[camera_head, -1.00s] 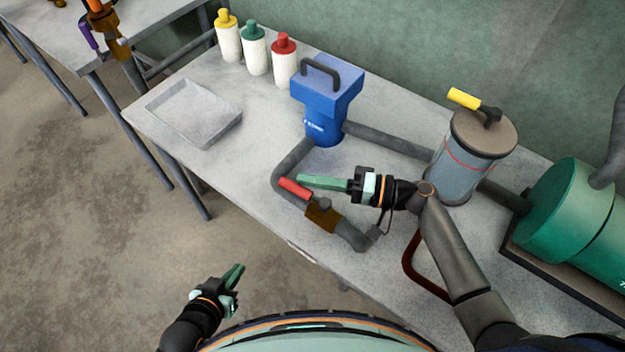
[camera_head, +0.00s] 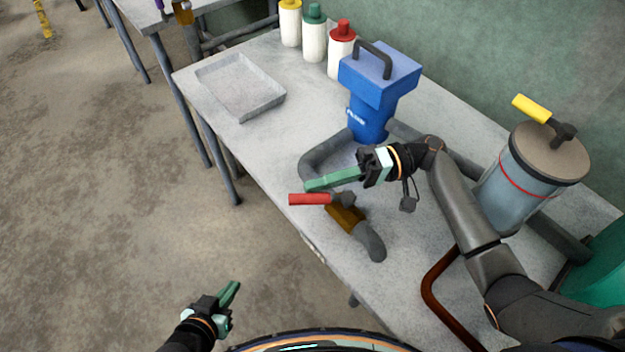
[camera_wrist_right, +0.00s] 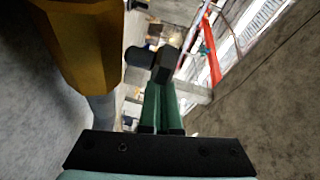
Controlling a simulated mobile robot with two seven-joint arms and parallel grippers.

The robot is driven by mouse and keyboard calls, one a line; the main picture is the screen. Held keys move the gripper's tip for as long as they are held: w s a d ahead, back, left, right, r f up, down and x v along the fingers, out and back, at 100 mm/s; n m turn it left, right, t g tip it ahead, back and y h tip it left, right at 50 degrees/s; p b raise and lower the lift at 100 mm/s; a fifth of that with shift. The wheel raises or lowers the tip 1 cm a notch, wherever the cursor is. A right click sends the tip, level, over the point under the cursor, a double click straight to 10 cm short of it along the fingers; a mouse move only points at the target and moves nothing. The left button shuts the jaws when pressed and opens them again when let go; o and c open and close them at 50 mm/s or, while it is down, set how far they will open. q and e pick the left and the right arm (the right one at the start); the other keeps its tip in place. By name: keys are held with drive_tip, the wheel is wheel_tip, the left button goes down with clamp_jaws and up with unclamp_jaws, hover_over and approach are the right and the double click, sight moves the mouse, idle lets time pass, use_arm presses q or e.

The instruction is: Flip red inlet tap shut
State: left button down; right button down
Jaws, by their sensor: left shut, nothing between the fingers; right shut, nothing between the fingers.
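The right wrist view shows the shut fingers (camera_wrist_right: 160,105) beside a dark stem (camera_wrist_right: 151,62) and the brass body (camera_wrist_right: 85,45). My left gripper (camera_head: 234,287) is shut and empty, low in front of the table.
A blue hopper (camera_head: 378,75) stands behind the pipe. A clear tank (camera_head: 515,190) with a yellow lever (camera_head: 531,108) stands at the right. A grey tray (camera_head: 240,112) and several bottles, one red-capped (camera_head: 341,50), are further back. A brown-red pipe (camera_head: 430,290) lies at the front right.

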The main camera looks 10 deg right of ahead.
sight(321, 201)
drive_tip(key=shift+s+a+p, duration=0.3)
drive_tip(key=shift+s+a, duration=0.15)
drive_tip(key=shift+s, duration=0.75)
drive_tip(key=shift+f, duration=0.1)
idle(0.9)
